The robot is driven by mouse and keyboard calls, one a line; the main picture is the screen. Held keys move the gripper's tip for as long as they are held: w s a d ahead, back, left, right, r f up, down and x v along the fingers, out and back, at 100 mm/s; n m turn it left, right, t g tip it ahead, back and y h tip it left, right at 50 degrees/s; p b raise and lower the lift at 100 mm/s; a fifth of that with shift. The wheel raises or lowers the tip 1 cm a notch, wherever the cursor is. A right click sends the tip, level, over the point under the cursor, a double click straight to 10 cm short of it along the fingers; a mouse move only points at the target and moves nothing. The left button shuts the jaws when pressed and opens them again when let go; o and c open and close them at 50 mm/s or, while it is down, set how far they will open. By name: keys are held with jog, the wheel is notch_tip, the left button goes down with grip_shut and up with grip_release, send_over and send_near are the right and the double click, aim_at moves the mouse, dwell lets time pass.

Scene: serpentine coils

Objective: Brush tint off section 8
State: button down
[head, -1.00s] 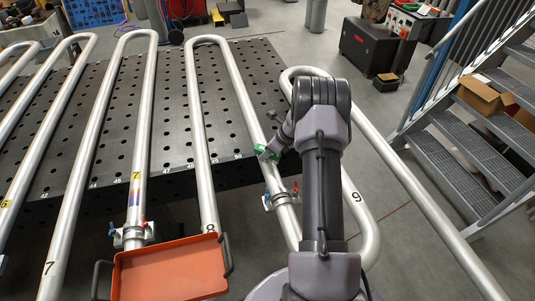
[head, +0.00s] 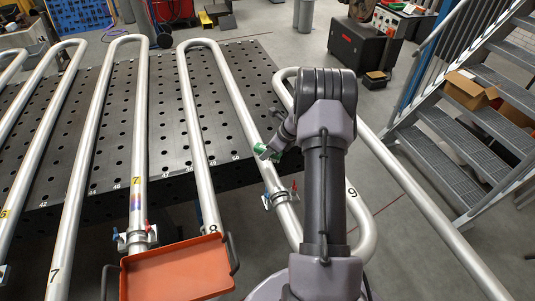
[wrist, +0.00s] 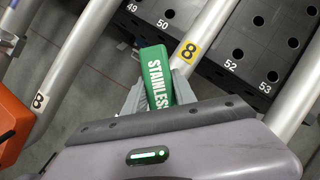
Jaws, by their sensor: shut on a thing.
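My gripper (wrist: 158,95) is shut on a green block-shaped brush (wrist: 157,75) lettered "STAINLESS". In the head view the brush (head: 265,152) is at the silver pipe of section 8 (head: 236,105), above a clamp. I cannot tell whether the bristles touch the pipe. No tint shows on the visible part of this pipe; the stretch behind the brush and gripper is hidden. My arm covers part of the head view.
A clamp (head: 280,198) with a red handle sits on the pipe below the brush. An orange tray (head: 178,272) stands at the front. The neighbouring section 7 pipe shows bluish tint (head: 136,203). A perforated dark table (head: 165,140) lies behind; stairs (head: 455,160) rise at right.

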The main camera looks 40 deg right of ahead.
jog(key=shift+r+p, duration=0.85)
jog(key=shift+r, duration=0.8)
jog(key=shift+s+f, duration=0.1)
